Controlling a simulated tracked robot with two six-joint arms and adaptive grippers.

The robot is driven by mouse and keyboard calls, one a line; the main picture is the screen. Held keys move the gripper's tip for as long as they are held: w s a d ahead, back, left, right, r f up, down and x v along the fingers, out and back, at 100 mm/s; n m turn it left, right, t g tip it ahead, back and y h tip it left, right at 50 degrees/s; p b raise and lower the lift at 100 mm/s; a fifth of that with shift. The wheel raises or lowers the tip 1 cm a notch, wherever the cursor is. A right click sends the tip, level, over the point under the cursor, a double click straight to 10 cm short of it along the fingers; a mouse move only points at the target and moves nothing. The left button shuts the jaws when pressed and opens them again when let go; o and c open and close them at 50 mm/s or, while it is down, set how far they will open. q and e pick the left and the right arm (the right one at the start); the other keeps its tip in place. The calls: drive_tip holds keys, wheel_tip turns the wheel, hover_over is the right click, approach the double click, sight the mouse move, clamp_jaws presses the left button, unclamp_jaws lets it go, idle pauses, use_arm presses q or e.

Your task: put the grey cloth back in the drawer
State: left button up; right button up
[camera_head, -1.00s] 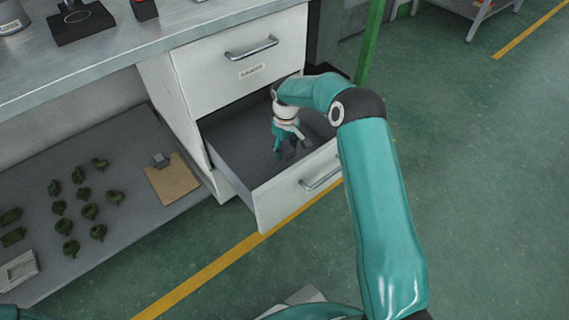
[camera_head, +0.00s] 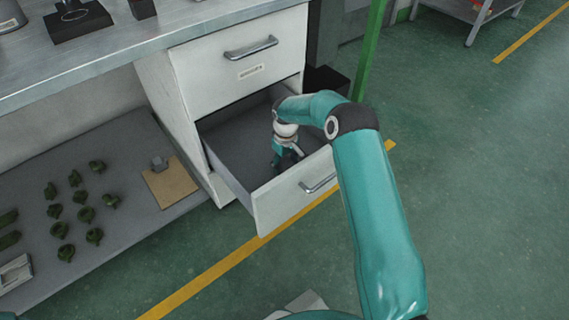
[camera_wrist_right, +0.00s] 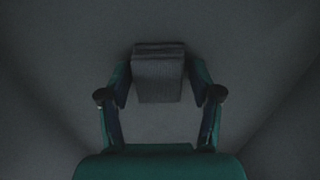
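The grey cloth (camera_wrist_right: 159,80) shows in the right wrist view as a small folded block between the two fingers of my right gripper (camera_wrist_right: 160,84). The fingertips appear to press on its left and right sides. In the head view my right gripper (camera_head: 287,158) points down inside the open drawer (camera_head: 290,204), low near its floor; the cloth is mostly hidden there by the fingers. I cannot tell whether the cloth touches the drawer floor. The drawer is pulled out below a closed drawer (camera_head: 235,75). My left gripper is not in view.
The workbench top (camera_head: 150,35) is above the drawers at the left, with a black stand (camera_head: 78,20) on it. A lower shelf (camera_head: 120,150) holds several dark green parts and a brown board (camera_head: 171,183).

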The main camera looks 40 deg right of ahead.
sight(285, 164)
drive_tip(key=shift+o, duration=0.4)
drive_tip(key=shift+r, duration=0.2)
wheel_tip(285, 164, up, 12)
drive_tip(key=p, duration=0.4)
drive_tip(key=shift+p, duration=0.35)
